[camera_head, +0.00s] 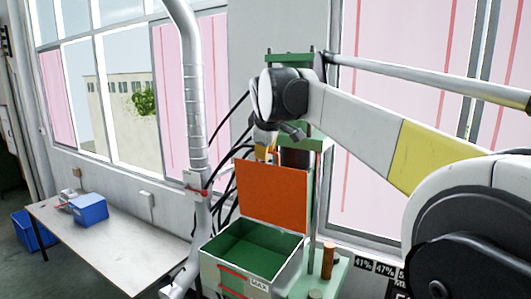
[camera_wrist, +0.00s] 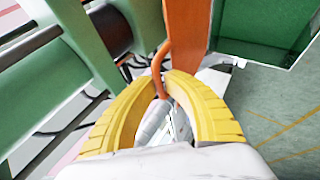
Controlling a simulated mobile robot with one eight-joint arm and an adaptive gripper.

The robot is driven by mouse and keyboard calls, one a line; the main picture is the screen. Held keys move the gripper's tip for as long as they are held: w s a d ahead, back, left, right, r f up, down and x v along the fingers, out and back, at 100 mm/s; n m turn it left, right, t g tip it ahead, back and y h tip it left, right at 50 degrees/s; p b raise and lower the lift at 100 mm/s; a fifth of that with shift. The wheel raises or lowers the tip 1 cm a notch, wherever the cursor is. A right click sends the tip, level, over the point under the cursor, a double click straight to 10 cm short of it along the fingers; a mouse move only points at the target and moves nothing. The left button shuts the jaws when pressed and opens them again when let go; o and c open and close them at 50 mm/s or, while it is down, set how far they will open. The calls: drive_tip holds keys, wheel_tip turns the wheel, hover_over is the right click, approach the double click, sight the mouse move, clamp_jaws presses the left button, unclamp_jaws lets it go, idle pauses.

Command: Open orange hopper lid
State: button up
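The orange hopper lid (camera_head: 270,193) stands upright at the back edge of the hopper (camera_head: 233,272), whose green inside is exposed. My gripper (camera_head: 265,153) is at the lid's top edge in the head view. In the wrist view, the yellow fingers of my gripper (camera_wrist: 166,76) curve together, with their tips close on either side of the thin orange lid handle (camera_wrist: 157,66). They appear shut on it; the exact contact is small to see. The lid (camera_wrist: 190,38) shows edge-on there, beside part of the green hopper interior (camera_wrist: 270,22).
A green machine frame (camera_head: 292,60) stands directly behind the lid, with dark cables to its left. A silver pipe (camera_head: 194,100) rises left of the hopper. A table (camera_head: 125,250) with a blue bin (camera_head: 89,209) stands at the left. An orange cylinder (camera_head: 328,260) is right of the hopper.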

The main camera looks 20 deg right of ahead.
drive_tip(key=shift+o, duration=1.2)
drive_tip(key=v, duration=1.2)
